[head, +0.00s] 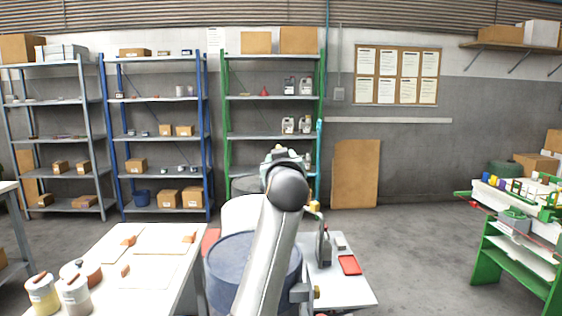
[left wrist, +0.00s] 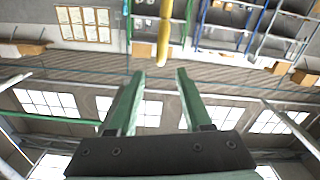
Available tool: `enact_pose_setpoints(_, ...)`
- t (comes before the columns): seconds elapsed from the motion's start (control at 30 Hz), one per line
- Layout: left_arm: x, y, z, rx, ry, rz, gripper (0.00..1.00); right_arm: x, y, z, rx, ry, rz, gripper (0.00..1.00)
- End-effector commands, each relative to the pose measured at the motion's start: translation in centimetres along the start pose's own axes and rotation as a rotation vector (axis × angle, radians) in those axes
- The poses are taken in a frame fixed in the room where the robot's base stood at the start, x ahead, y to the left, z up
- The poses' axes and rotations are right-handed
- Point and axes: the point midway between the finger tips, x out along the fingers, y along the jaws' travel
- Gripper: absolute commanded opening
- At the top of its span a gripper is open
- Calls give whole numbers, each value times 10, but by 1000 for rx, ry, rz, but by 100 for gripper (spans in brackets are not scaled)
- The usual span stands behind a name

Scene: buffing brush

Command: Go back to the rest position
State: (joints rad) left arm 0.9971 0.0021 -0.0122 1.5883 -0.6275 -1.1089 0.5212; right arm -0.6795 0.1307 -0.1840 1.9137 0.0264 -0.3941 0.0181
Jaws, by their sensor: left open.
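My left gripper (left wrist: 160,75) shows in the left wrist view with two green fingers spread apart. Nothing is held between them. A yellow rod-like thing (left wrist: 165,32) shows above the fingertips in that view; I cannot tell what it is or how far off. In the head view my grey arm rises from the bottom centre and hides most of its own gripper. My right gripper is in neither view.
A white table (head: 100,240) with jars stands at the left. A blue drum (head: 222,265) and a small table (head: 345,292) with a red tray (head: 349,265) stand behind my arm. A green workbench (head: 515,262) is at the right. Open floor lies right of centre.

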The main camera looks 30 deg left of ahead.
Motion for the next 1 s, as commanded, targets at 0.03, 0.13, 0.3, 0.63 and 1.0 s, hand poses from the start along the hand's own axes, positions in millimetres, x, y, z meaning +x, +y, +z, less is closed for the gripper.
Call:
enact_pose_setpoints(0.03,-2,0,0,-1,1,1,50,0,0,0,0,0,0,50)
enact_pose_setpoints(0.13,-2,0,0,-1,1,1,50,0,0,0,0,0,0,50)
enact_pose_setpoints(0.3,-2,0,0,-1,0,1,50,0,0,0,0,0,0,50)
enact_pose_setpoints(0.63,-1,1,11,15,-12,8,50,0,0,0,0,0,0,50)
enact_pose_setpoints(1.0,-30,-6,215,260,-213,196,50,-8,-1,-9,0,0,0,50)
